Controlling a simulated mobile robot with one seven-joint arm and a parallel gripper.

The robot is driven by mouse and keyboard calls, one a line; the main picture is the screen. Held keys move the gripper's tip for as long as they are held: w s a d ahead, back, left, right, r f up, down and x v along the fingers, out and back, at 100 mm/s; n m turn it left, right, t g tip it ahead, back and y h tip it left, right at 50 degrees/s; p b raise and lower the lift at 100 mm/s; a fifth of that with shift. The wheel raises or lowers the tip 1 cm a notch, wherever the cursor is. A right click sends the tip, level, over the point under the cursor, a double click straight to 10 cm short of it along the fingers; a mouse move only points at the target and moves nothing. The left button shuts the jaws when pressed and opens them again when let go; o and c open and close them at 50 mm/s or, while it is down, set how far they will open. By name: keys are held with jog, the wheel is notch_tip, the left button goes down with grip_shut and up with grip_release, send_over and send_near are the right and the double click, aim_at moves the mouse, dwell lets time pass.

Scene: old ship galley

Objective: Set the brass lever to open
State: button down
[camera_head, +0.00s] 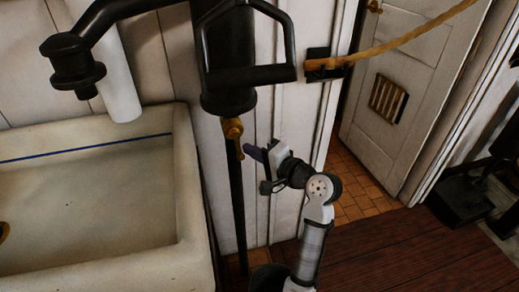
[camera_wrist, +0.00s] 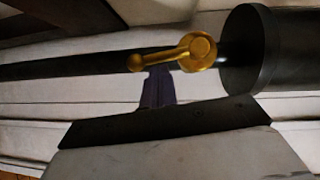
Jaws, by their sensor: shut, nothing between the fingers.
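The brass lever (camera_head: 234,131) sits on the black pipe just under a wide black cylinder in the head view. In the wrist view the brass lever (camera_wrist: 172,55) has a round hub beside the cylinder's end, and its arm lies along the pipe, away from the cylinder. My gripper (camera_head: 248,149) is shut and empty, just right of and below the lever. In the wrist view its dark purple fingers (camera_wrist: 157,76) reach up to the lever arm near its free end. I cannot tell whether they touch it.
The black cylinder (camera_head: 225,60) with its bar handle hangs above my gripper. The black pipe (camera_head: 239,215) runs down to the floor. A cream sink (camera_head: 188,190) stands at left. A rope (camera_head: 400,44) crosses at upper right, before a white door (camera_head: 405,120). The wooden floor at lower right is clear.

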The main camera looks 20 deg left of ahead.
jog(key=shift+s+a+f+m+y+p, duration=0.15)
jog(key=shift+s+a+m+y+p, duration=0.15)
jog(key=shift+a+y, duration=0.15)
jog(key=shift+a, duration=0.1)
dwell(0.4)
